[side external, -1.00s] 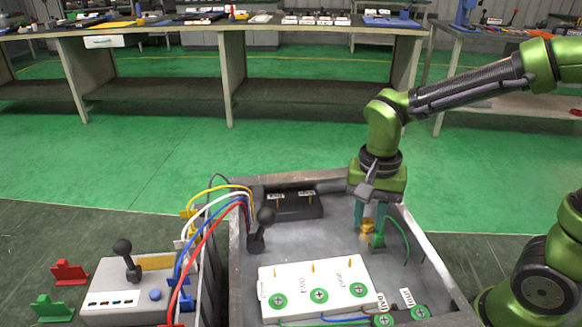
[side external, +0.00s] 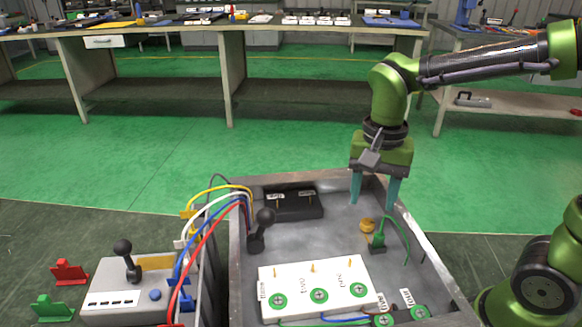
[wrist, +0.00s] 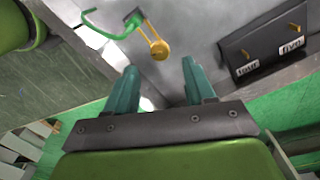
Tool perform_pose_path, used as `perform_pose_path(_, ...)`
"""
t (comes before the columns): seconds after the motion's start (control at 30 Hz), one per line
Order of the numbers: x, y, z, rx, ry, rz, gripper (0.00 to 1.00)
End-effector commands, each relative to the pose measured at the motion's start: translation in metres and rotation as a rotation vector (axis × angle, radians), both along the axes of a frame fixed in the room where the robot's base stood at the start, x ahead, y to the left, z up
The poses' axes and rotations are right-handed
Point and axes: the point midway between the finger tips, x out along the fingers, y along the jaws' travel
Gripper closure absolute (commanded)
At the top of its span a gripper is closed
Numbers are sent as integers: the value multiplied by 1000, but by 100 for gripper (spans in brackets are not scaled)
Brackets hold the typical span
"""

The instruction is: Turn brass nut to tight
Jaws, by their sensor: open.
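The brass nut (side external: 367,226) sits in the metal box beside a green connector (side external: 378,241) with a green wire. In the wrist view the brass nut (wrist: 160,50) shows as a round golden piece beyond the fingertips, with the green connector (wrist: 133,20) close to it. My gripper (side external: 374,204) is open and empty, its teal fingers apart, above and behind the nut in the side view. In the wrist view my gripper (wrist: 161,70) has nothing between its fingers.
A black block (side external: 293,207) with brass pins stands at the back of the box. A white terminal block (side external: 330,268) with green-ringed screws lies in front. A black-knobbed lever (side external: 258,240) and coloured wires are at the left. The metal box wall (side external: 425,240) is close on the right.

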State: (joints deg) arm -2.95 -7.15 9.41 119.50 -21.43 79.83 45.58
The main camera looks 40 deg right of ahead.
Motion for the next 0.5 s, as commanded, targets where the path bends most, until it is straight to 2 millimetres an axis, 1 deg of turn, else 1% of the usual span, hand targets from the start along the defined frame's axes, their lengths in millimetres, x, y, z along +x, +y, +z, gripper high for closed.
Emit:
perform_pose_path(0.03,1,0,15,1,-7,-2,46)
perform_pose_path(0.1,1,0,32,0,-7,-1,46)
perform_pose_path(0.3,1,0,78,1,-5,-2,46)
perform_pose_path(0.4,0,0,96,1,-4,-2,46)
perform_pose_path(0.5,0,0,107,0,-2,-2,46)
